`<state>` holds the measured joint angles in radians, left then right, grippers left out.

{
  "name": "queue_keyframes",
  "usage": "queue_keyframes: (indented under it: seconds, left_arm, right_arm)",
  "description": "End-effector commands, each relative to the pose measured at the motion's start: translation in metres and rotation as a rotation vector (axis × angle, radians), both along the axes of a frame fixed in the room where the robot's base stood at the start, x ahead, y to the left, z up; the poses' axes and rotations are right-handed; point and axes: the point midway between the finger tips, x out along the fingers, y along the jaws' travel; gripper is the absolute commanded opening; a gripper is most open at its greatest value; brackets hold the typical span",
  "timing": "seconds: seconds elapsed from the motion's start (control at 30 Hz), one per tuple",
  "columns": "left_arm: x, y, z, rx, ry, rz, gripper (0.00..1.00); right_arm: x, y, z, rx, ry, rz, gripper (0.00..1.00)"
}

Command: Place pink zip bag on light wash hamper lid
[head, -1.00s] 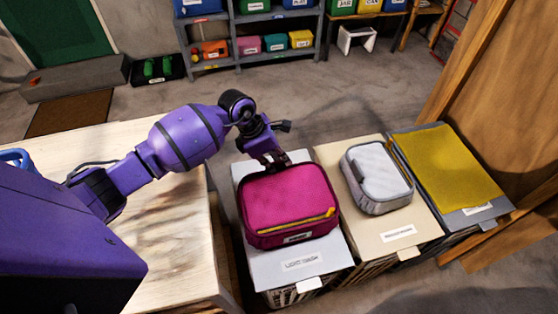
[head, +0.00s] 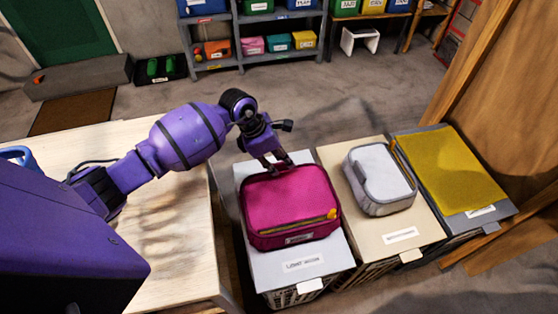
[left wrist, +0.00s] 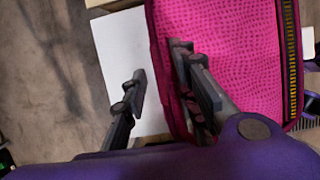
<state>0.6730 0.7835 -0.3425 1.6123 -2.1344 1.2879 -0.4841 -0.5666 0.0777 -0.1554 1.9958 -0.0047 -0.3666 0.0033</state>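The pink zip bag (head: 288,200) lies flat on the white light wash hamper lid (head: 303,267), its yellow zip pull toward the front. My left gripper (head: 279,165) is at the bag's back edge. In the left wrist view my left gripper (left wrist: 163,72) has its two fingers apart, with the white lid (left wrist: 122,60) showing between them. One finger overlaps the edge of the pink bag (left wrist: 225,50); the other is clear of it, over the lid. Whether the overlapping finger touches the bag cannot be told. My right gripper is in neither view.
A grey-white zip bag (head: 382,175) lies on the cream hamper lid (head: 400,220) to the right. A yellow cloth (head: 450,170) lies on the grey lid beyond. A wooden table (head: 165,235) stands left, a wooden panel (head: 510,110) right. Shelves with bins (head: 240,35) are at the back.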

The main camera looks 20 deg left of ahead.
Motion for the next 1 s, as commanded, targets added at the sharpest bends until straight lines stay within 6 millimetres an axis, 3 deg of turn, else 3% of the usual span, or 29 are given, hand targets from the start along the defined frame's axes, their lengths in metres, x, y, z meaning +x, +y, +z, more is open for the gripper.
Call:
queue_keyframes:
  seconds: [0.3,0.5,0.7,1.0]
  left_arm:
    - [-0.014,0.023,0.061,0.006,-0.003,-0.001,0.27]
    - [-0.022,0.033,0.091,0.004,-0.001,0.0,0.27]
    - [-0.025,0.036,0.104,0.001,0.002,0.001,0.27]
    - [-0.025,0.036,0.104,0.001,0.002,0.001,0.27]
  right_arm:
    - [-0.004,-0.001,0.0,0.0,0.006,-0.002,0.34]
    - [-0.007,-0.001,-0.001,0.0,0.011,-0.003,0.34]
    - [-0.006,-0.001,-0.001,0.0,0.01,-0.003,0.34]
    - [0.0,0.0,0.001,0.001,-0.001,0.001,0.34]
